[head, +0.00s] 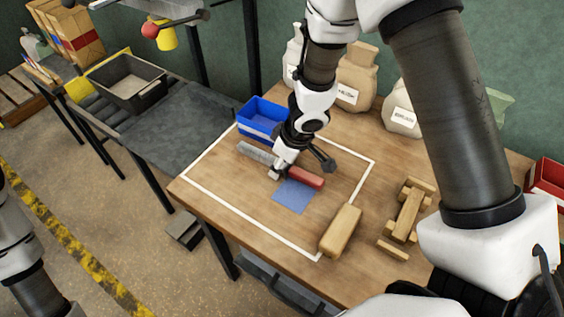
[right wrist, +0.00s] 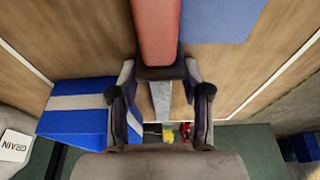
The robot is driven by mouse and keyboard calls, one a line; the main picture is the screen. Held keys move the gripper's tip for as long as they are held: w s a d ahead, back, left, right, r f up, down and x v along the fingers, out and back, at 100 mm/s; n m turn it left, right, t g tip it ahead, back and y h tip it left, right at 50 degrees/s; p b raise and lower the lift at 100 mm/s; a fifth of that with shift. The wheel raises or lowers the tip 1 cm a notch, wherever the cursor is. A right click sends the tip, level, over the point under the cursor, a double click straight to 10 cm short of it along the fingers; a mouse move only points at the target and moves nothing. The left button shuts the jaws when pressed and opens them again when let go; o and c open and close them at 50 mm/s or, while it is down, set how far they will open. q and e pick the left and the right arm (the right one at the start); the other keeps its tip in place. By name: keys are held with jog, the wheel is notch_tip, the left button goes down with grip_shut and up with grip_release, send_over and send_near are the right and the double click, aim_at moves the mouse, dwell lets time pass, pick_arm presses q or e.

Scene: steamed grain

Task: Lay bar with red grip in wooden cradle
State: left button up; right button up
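The bar lies inside the white outline on the table, with its red grip (head: 306,176) to the right and its grey rod (head: 254,152) to the left. My right gripper (head: 275,172) is low over the bar, near where rod and grip meet. In the right wrist view its two fingers (right wrist: 160,75) stand on either side of the inner end of the red grip (right wrist: 155,30), very close to it. Whether they press on it I cannot tell. The wooden cradle (head: 407,213) stands at the right, apart from the bar, and looks empty. My left gripper is out of view.
A blue square (head: 294,195) lies beside the red grip. A wooden block (head: 341,231) stands between it and the cradle. A blue bin (head: 262,115) and sacks (head: 357,78) stand at the back. A red bin (head: 547,180) is at the right edge.

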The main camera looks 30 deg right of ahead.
jog(key=shift+r, duration=0.1)
jog(key=p+v, duration=0.8)
jog(key=v, duration=0.4)
jog(key=shift+p, duration=0.3)
jog(key=shift+r, duration=0.1)
